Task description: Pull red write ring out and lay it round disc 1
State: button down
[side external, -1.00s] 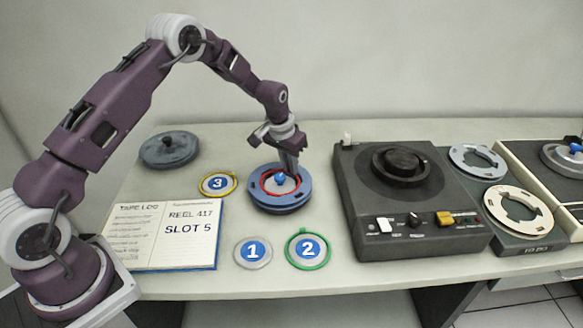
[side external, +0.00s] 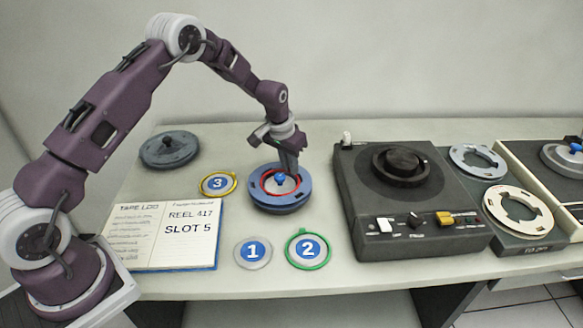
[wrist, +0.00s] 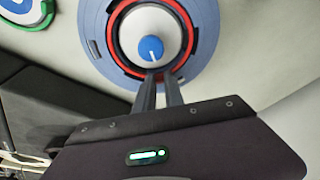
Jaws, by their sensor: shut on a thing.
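The red write ring (side external: 268,182) sits in the blue reel (side external: 264,202), around its pale hub with a blue knob (side external: 280,178). The red ring also shows in the wrist view (wrist: 113,50), seated in the reel (wrist: 92,22). My gripper (side external: 291,172) is down at the back right of the reel, its fingers close together. In the wrist view my gripper (wrist: 160,78) is shut on the near edge of the red ring; the fingers hide the exact grip. Disc 1 (side external: 253,251) is a bare grey disc with a blue centre, in front of the reel.
Disc 2 (side external: 308,249) has a green ring around it and disc 3 (side external: 218,184) a yellow one. An open log book (side external: 165,236) lies at left, a dark lidded reel (side external: 169,149) behind it. A dark tape machine (side external: 410,205) stands to the right.

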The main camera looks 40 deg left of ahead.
jog(key=shift+r, duration=0.65)
dwell(0.8)
jog(key=v, duration=0.3)
jog(key=w+v, duration=0.1)
jog(key=v, duration=0.1)
jog(key=shift+w+r, duration=0.1)
jog(key=shift+r, duration=0.4)
jog(key=shift+n, duration=0.4)
jog(key=s+d+f, duration=0.1)
jog(key=s+d, duration=0.1)
jog(key=s+d+f, duration=0.1)
jog(key=s+d, duration=0.1)
jog(key=s, duration=0.1)
jog(key=s+d+f, duration=0.1)
jog(key=s, duration=0.2)
jog(key=shift+d+f, duration=0.2)
jog(key=shift+d, duration=0.2)
jog(key=shift+n, duration=0.6)
jog(key=shift+s+d+f, duration=0.3)
jog(key=shift+s+f, duration=0.8)
jog(key=shift+s, duration=0.65)
jog(key=shift+s+d+f, duration=0.3)
jog(key=shift+s+f, duration=0.8)
jog(key=shift+s, duration=0.65)
jog(key=shift+s+d+f, duration=0.3)
jog(key=shift+s+f, duration=0.8)
jog(key=shift+s, duration=0.65)
jog(key=shift+s+x, duration=0.2)
jog(key=shift+x, duration=0.7)
